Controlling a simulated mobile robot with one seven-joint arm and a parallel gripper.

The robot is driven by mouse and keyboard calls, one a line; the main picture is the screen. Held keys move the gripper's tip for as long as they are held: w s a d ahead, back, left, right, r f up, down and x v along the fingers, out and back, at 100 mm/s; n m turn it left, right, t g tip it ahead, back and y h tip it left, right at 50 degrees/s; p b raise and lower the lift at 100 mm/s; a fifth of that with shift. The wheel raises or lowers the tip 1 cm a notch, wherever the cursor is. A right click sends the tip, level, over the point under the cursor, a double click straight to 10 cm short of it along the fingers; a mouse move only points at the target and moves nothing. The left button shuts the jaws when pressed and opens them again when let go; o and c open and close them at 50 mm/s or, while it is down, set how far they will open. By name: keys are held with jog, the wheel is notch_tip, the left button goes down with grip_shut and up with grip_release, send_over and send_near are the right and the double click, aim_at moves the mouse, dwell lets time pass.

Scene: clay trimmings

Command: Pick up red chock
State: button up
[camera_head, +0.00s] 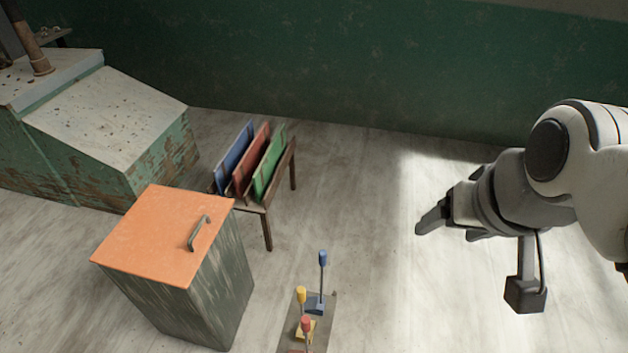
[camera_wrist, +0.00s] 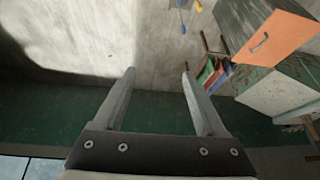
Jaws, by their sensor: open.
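The red chock (camera_head: 306,323) is at the bottom edge of the head view. Its red knob stands up on a thin stem, and its base is mostly cut off by the picture edge. A yellow chock (camera_head: 301,295) and a blue chock (camera_head: 314,306) stand just behind it on a grey board (camera_head: 286,325). My gripper (camera_head: 445,233) is open and empty, in the air to the right of the chocks and well apart from them. In the wrist view its two fingers (camera_wrist: 158,73) are spread with nothing between them. The red chock is not visible there.
A cabinet with an orange lid (camera_head: 150,240) stands left of the chocks. Behind it is a small rack (camera_head: 268,207) with blue, red and green panels. A worn green sloped block (camera_head: 110,110) is at far left. The floor (camera_head: 370,200) between rack and gripper is clear.

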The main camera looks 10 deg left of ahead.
jog(key=w+a+f+g+y+b, duration=0.25)
jog(key=w+a+f+b, duration=0.25)
jog(key=w+a+f, duration=0.5)
jog(key=m+g+h+b, duration=0.2)
jog(key=m+g+b, duration=0.1)
jog(key=b, duration=0.5)
send_over(305, 319)
jog(key=w, duration=0.1)
notch_tip(305, 319, down, 34)
jog(key=shift+m+h, duration=0.4)
jog(key=shift+h, duration=0.15)
jog(key=f+b, duration=0.2)
jog(key=f, duration=0.6)
jog(key=f+b, duration=0.2)
jog(key=f, duration=0.6)
jog(key=s+f+b, duration=0.1)
jog(key=f+b, duration=0.1)
jog(key=f, duration=0.5)
jog(key=shift+f, duration=0.4)
jog(key=shift+s+f+b, duration=0.15)
jog(key=shift+f+b, duration=1.1)
jog(key=shift+f, duration=1.55)
grip_shut()
